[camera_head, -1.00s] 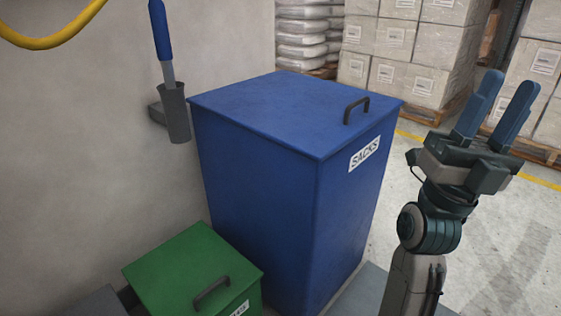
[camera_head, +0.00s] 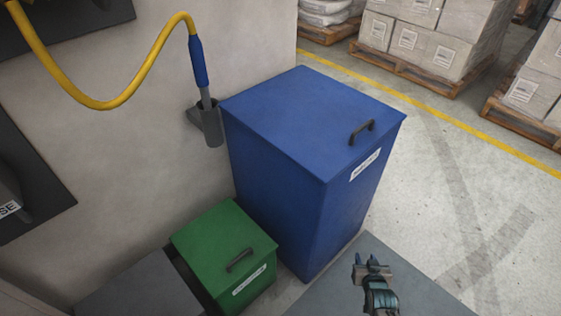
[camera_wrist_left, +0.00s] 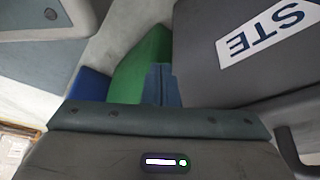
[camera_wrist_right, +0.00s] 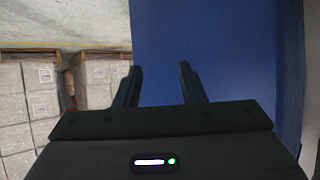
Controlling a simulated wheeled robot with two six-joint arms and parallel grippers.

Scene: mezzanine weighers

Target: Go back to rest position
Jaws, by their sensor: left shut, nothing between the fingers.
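My right gripper (camera_head: 372,266) shows low and right of centre in the head view, beyond the front of the blue bin. In the right wrist view its two fingers (camera_wrist_right: 160,86) stand apart with nothing between them, against the blue bin (camera_wrist_right: 200,40). My left gripper is outside the head view. In the left wrist view its blue-grey fingers (camera_wrist_left: 162,84) are together and empty, near a grey bin (camera_wrist_left: 240,75) with a label whose visible letters read "STE".
The blue lidded bin (camera_head: 300,120) and a smaller green bin (camera_head: 222,250) stand by the wall. A hose tool (camera_head: 199,62) on a yellow hose sits in a wall holder (camera_head: 209,128). Boxes on pallets (camera_head: 430,42) stand behind a yellow line. Floor at right is clear.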

